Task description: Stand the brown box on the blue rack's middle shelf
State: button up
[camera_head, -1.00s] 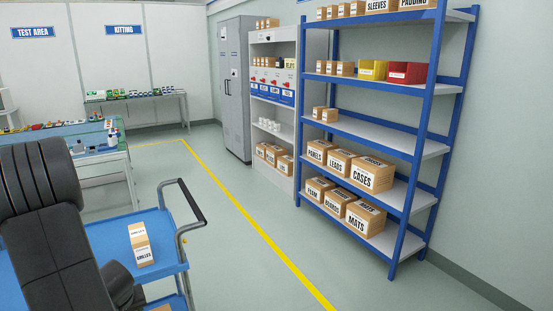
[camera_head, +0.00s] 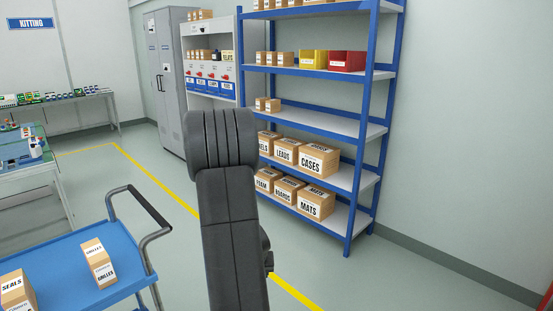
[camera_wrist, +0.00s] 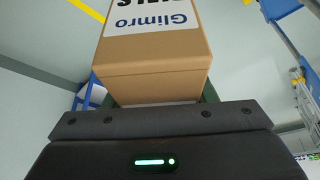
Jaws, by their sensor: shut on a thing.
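The brown box (camera_wrist: 155,60) fills the top middle of the wrist view, with a white label reading "Glimro" upside down. My gripper (camera_wrist: 160,98) is shut on it, with its dark green fingers partly showing at either side. In the head view my arm hides both the gripper and the box. The blue rack (camera_head: 367,130) stands right of centre in the head view. Its middle shelf (camera_head: 335,123) holds two small brown boxes (camera_head: 267,104) at its left end. The rest of that shelf looks bare.
Above the middle shelf are small boxes, a yellow bin (camera_head: 313,60) and a red bin (camera_head: 347,61). Larger boxes such as CASES (camera_head: 319,160) fill the shelves below. A blue trolley (camera_head: 65,260) with brown boxes stands at the left. Open floor lies before the rack.

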aim_at(305, 119)
jog(key=i+z, duration=0.15)
jog(key=i, duration=3.55)
jog(key=i+z, duration=0.2)
jog(key=i, duration=0.15)
jog(key=i+j+z, duration=0.2)
jog(key=i, duration=0.15)
